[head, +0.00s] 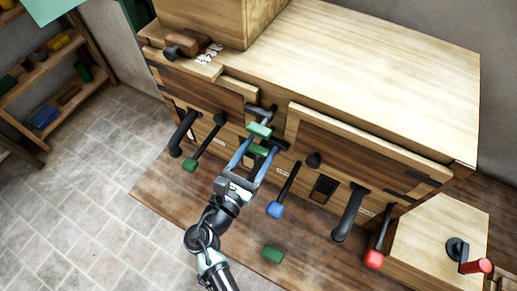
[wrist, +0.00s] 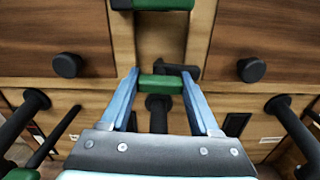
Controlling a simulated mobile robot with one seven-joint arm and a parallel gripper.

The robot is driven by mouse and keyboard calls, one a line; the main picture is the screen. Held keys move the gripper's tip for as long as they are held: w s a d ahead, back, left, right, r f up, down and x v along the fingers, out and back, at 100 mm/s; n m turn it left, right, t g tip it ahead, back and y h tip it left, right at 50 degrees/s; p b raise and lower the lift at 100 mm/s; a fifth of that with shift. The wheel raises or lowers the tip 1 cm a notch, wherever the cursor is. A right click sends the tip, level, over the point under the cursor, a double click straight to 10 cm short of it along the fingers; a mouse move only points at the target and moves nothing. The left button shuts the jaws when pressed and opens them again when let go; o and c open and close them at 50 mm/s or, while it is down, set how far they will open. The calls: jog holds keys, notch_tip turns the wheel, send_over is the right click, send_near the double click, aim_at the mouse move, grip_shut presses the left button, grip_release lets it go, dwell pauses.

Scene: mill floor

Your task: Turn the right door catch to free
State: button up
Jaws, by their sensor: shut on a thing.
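My gripper (head: 258,158) has its blue fingers closed on the green grip (wrist: 160,84) of a dark catch in the narrow post between the two doors. The dark bar of this catch (wrist: 185,69) shows behind the grip and reaches to the right, towards the right door (head: 360,150). In the wrist view the grip lies level across both fingertips (wrist: 160,88). A second catch with a green grip (head: 259,130) sits just above it, apart from my fingers. The fingers partly hide the held catch in the head view.
Black knobs (wrist: 251,70) flank the post. Levers with green (head: 190,165), blue (head: 276,210) and red (head: 373,259) ends stick out below, with a black handle (head: 348,215). A green block (head: 272,254) lies on the brown boards. A crank box (head: 440,235) stands right.

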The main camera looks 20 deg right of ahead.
jog(key=m+b, duration=0.1)
jog(key=m, duration=0.1)
jog(key=m+b, duration=0.4)
jog(key=shift+f+m, duration=0.25)
jog(key=shift+m, duration=0.05)
jog(key=m+b, duration=0.4)
jog(key=shift+r+m+b, duration=0.2)
jog(key=shift+m+b, duration=0.85)
jog(key=shift+m, duration=0.15)
jog(key=o, duration=1.4)
jog(key=shift+c, duration=0.2)
jog(key=shift+s+a, duration=0.1)
